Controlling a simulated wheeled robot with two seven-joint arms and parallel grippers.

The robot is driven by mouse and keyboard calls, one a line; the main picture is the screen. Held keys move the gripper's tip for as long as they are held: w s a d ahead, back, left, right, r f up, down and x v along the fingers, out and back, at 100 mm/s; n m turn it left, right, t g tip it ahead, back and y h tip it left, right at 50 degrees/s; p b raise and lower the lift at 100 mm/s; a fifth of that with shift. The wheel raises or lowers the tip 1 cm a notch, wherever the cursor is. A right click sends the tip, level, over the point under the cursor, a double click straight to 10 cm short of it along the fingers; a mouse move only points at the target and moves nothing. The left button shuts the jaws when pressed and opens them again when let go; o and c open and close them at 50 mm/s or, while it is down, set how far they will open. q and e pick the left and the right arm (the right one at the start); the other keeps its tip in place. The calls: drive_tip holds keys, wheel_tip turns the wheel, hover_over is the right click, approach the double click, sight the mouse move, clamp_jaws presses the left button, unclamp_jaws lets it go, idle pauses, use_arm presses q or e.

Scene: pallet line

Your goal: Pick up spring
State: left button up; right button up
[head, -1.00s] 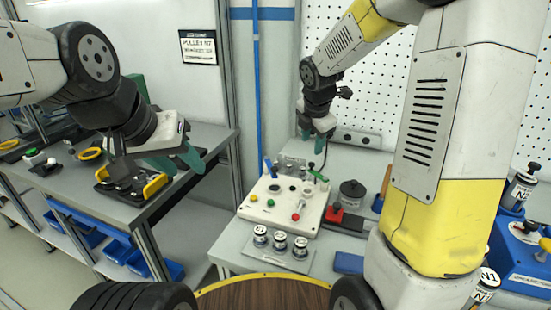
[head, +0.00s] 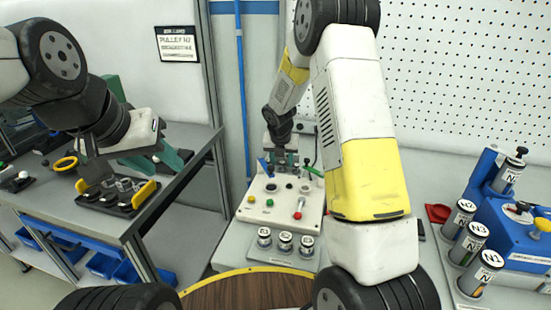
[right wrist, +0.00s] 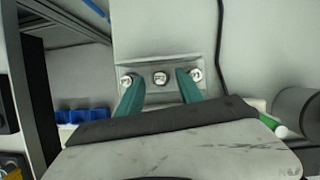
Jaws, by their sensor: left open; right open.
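My right gripper (head: 281,163) is open at the back of the white panel box (head: 262,203). In the right wrist view its teal fingers (right wrist: 159,88) point at a pale metal holder (right wrist: 160,60) with three small shiny round metal pieces in a row. The fingers lie near the two outer pieces, with the middle piece (right wrist: 161,78) between them. I see no clear coil, so I cannot tell whether any piece is the spring. Nothing shows between the fingers. My left gripper (head: 172,160) is open and empty above the left bench (head: 180,182).
Three labelled cylinders (head: 285,243) stand before the panel box. A black tray (head: 112,205) with a yellow handle is on the left bench. A blue fixture (head: 520,225) with N-labelled cylinders is at right. A dark cable (right wrist: 221,45) hangs right of the holder.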

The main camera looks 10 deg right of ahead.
drive_tip(key=shift+w+d+f, duration=0.1)
drive_tip(key=shift+w+f, duration=0.15)
drive_tip(key=shift+f, duration=0.3)
clamp_jaws()
